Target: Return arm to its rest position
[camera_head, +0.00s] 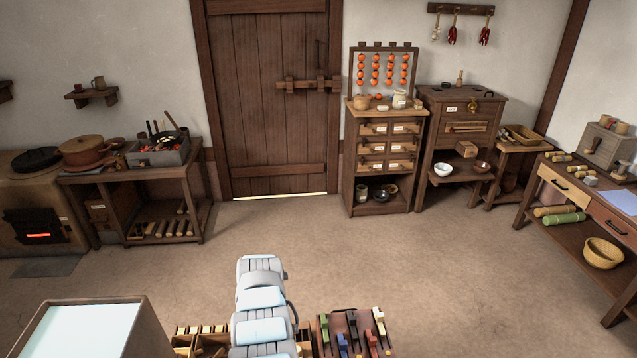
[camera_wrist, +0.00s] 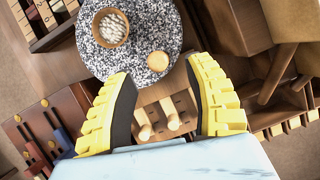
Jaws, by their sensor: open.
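My gripper (camera_wrist: 160,72) shows in the wrist view with its two yellow ribbed fingers spread wide apart. Nothing is between the fingertips. Its fingers point towards a round speckled stone (camera_wrist: 130,62) that bears a bowl of white pieces (camera_wrist: 111,26) and a small pale round piece (camera_wrist: 158,61). Pale wooden pegs (camera_wrist: 172,117) show below, in the gap between the fingers. In the head view my pale arm rises at the bottom middle, and my gripper cannot be made out there.
A rack with coloured handles (camera_head: 346,326) stands right beside my arm in the head view. A slotted wooden box (camera_head: 185,343) lies at its left. A stove (camera_head: 38,185), a drawer cabinet (camera_head: 386,158) and a side bench (camera_head: 590,215) line the walls. The middle floor is clear.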

